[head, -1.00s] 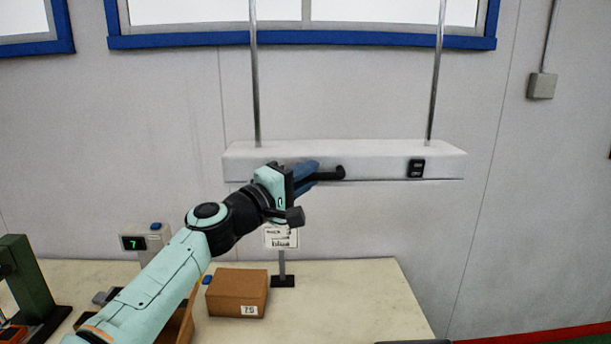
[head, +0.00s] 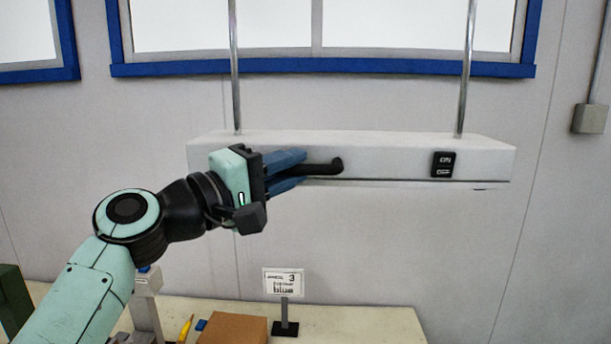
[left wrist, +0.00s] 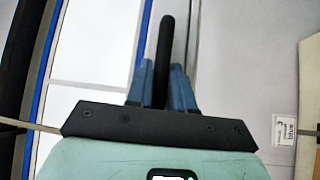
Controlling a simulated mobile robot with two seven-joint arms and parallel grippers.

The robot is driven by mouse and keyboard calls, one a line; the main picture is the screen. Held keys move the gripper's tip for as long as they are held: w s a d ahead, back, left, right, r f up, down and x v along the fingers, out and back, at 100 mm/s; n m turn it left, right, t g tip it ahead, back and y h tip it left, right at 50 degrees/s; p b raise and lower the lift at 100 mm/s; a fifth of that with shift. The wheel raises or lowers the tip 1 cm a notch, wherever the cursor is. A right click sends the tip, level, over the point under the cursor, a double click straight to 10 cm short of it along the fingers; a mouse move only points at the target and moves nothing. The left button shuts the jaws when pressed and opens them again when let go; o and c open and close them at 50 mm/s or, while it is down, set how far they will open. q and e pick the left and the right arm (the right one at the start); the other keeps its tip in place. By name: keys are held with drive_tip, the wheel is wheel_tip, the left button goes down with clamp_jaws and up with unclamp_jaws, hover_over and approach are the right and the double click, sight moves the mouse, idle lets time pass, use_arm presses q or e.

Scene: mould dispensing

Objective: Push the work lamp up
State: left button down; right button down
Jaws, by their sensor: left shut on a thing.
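The work lamp (head: 400,158) is a long white bar hung on two metal rods above the table. A black handle (head: 325,168) sticks out from its front, and an ON/OFF switch (head: 443,164) is at its right. My left gripper (head: 302,168) has its blue fingers shut on the handle. In the left wrist view the black handle (left wrist: 166,50) runs between the two blue fingers (left wrist: 160,88). The fingers and wrist hide part of the lamp's left front. My right gripper is not in view.
A table (head: 360,325) stands below with a cardboard box (head: 233,329), a small sign (head: 284,283) reading "blue" on a stand, and a yellow item (head: 186,328). Behind are a grey wall and a blue-framed window (head: 420,68). A grey wall box (head: 590,118) is at the right.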

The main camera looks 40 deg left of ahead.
use_arm(q)
drive_tip(key=shift+s+r, duration=0.1)
drive_tip(key=shift+r, duration=0.3)
drive_tip(key=c, duration=1.1)
unclamp_jaws()
drive_tip(key=shift+f, duration=0.1)
